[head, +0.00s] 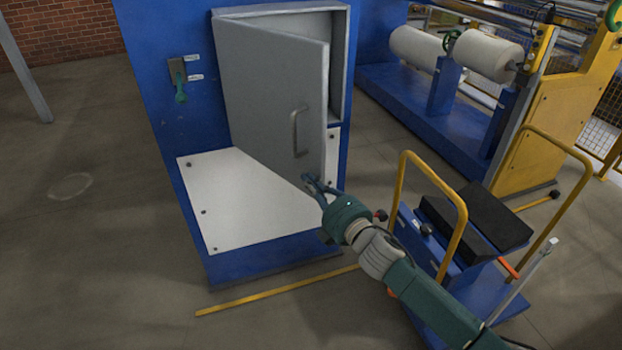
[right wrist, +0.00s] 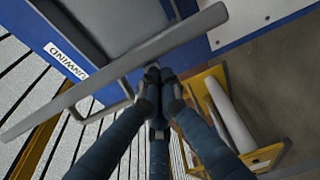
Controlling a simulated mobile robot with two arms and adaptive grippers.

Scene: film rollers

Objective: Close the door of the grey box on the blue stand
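The grey box (head: 339,70) is set in the blue stand (head: 165,35). Its grey door (head: 262,95) stands partly open, hinged at the left, with its free edge swung out toward me. A bar handle (head: 298,132) is on the door's outer face. My right gripper (head: 308,182) is at the door's lower free corner, below the handle. In the right wrist view its fingertips (right wrist: 160,76) are together with nothing seen between them, close to the door's edge (right wrist: 110,76); I cannot tell whether they touch it. My left gripper is not in view.
A white panel (head: 235,203) covers the stand's front ledge below the door. A blue cart with yellow rails (head: 458,205) stands close to my right arm. A roller machine (head: 480,55) is behind at the right. The floor at left is clear.

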